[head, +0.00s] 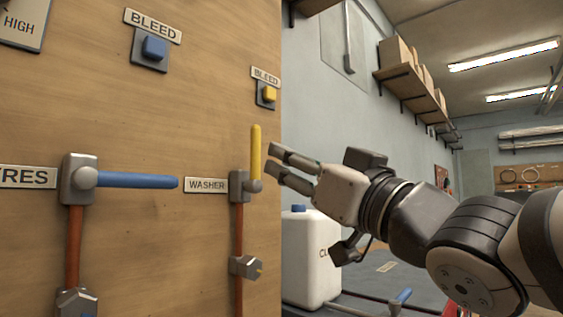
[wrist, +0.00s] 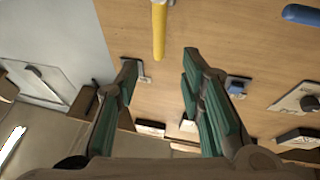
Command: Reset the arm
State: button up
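My arm reaches in from the right in the head view.
A blue lever handle (head: 138,180) lies level on the valve to the left. Blue (head: 154,48) and yellow (head: 268,94) BLEED buttons are above. A white jug (head: 308,258) stands below my gripper. A shelf with boxes (head: 398,68) is on the far wall.

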jog(key=s+d+f+m+g+h, duration=0.1)
jog(key=d+f+m+g+h, duration=0.1)
jog(key=d+f+h, duration=0.45)
jog(key=s+d+f+m+g+h, duration=0.1)
jog(key=d+f+m+g+h, duration=0.15)
jog(key=f, duration=0.65)
jog(key=s+d+f+m+g+h, duration=0.1)
jog(key=d+f+m+g+h, duration=0.3)
jog(key=f, duration=0.4)
jog(key=s+d+f+n+g, duration=0.1)
jog(key=s+f+g, duration=0.4)
jog(key=s+f, duration=0.5)
jog(key=s+f+g, duration=0.5)
jog(key=s, duration=0.9)
notch_tip(320, 180, up, 31)
jog(key=t+p, duration=0.4)
jog(key=p, duration=2.5)
jog(key=shift+s+d, duration=0.15)
jog(key=shift+d, duration=0.2)
jog(key=shift+n, duration=0.25)
